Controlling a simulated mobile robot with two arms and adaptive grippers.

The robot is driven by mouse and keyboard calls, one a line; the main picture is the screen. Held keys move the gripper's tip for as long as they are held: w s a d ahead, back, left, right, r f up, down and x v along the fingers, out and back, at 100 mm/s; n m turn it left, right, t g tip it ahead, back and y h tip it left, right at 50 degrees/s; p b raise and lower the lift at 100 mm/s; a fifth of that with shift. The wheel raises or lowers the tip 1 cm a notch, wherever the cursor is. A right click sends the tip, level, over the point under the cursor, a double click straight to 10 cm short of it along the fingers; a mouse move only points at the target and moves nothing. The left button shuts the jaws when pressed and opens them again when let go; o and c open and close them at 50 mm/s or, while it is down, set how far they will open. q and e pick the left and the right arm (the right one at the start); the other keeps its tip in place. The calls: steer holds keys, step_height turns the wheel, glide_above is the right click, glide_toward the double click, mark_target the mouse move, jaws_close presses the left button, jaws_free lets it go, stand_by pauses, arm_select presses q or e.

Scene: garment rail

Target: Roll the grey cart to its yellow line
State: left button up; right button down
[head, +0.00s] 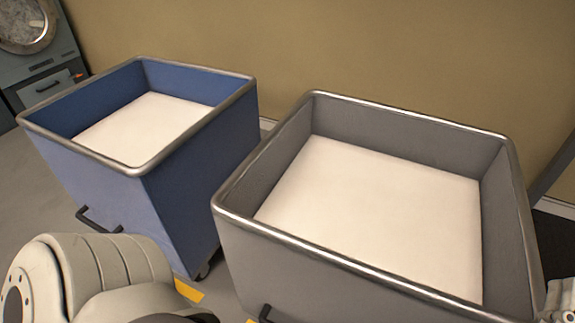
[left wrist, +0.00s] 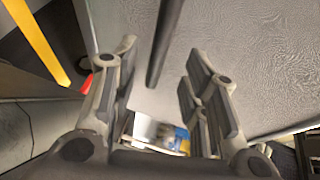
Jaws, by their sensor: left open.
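The grey cart (head: 375,274) stands at the right in the head view, an open bin with a metal rim and a pale inside floor. Its black handle (head: 265,313) shows low on its near side, cut by the frame's bottom edge. In the left wrist view, my left gripper (left wrist: 162,50) is open, with a dark bar (left wrist: 168,35), seemingly that handle, between its fingers and a grey surface behind. A yellow strip (left wrist: 36,42) shows at upper left there. A pale part of my right arm shows at the head view's bottom right corner; its jaws are not clear.
A blue cart (head: 200,205) stands close on the left of the grey one, with its own black handle (head: 98,222). A yellow floor mark (head: 188,291) lies between the carts' near ends. A tan wall (head: 400,50) runs behind. A machine (head: 40,55) stands at far left.

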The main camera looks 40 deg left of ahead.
arm_select(q)
steer(key=v, duration=0.4)
stand_by(0.6)
